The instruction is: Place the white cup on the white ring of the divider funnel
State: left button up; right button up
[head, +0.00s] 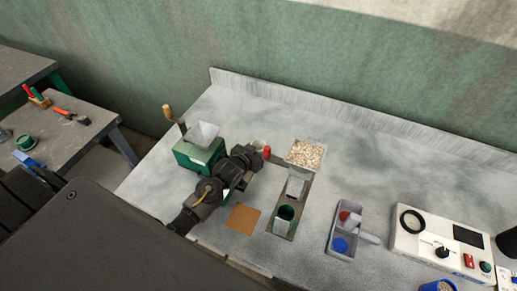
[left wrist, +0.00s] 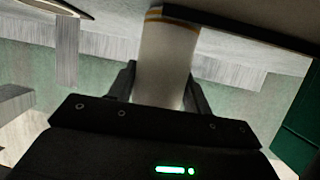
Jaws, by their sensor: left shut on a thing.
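My left gripper (head: 255,153) is shut on the white cup (left wrist: 165,60), a pale cylinder with gold-brown bands near one end in the left wrist view. The cup sits between both fingers (left wrist: 163,85). In the head view the gripper is just right of a green box (head: 197,156) with a pale square funnel (head: 203,133) on top, and the arm hides most of the cup. I cannot make out a white ring on this funnel, nor tell whether it is the divider funnel. My right gripper is not in view.
A brown square (head: 242,218) lies in front. A grey tray (head: 333,238) and white instrument (head: 440,238) stand right. The back right table is clear.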

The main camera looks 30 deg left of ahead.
pick_arm(q)
jog(key=shift+f, duration=0.2)
jog(key=o, duration=1)
jog(key=shift+c, duration=0.2)
jog(key=shift+r, duration=0.15)
jog(key=shift+s+r, duration=0.1)
jog(key=shift+s, duration=0.1)
jog(key=b+v, duration=0.2)
jog(key=v, duration=0.9)
jog(key=shift+s, duration=0.3)
